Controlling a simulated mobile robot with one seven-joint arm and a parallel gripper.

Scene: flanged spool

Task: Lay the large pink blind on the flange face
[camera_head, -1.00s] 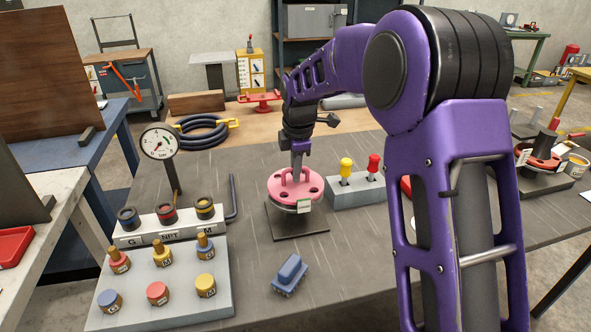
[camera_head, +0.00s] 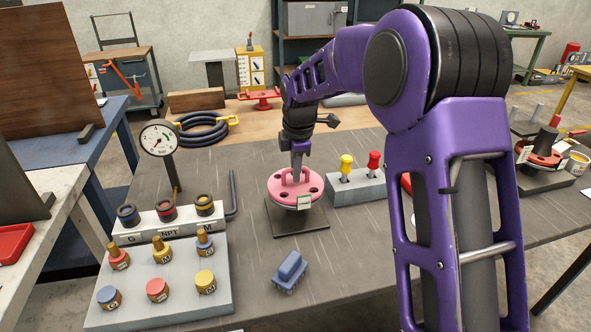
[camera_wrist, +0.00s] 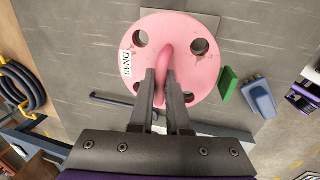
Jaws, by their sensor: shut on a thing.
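The large pink blind (camera_head: 290,189) is a round disc with bolt holes and a loop handle on top. In the wrist view the pink blind (camera_wrist: 200,75) bears a white "DN40" label. My gripper (camera_head: 297,172) is above it, and in the wrist view my gripper (camera_wrist: 166,92) is shut on the handle. The blind is at the top of a grey flanged spool (camera_head: 300,207) on a dark square base plate (camera_head: 297,222). The disc hides the flange face, so I cannot tell whether it touches. A small tag (camera_head: 304,202) is at the front edge.
A grey block with yellow and red-handled pins (camera_head: 357,188) stands close right of the spool. A blue brush-like block (camera_head: 290,271) lies in front. A gauge (camera_head: 159,140), a hex key (camera_head: 233,192) and a fitting rack (camera_head: 165,285) are left. Bench between is clear.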

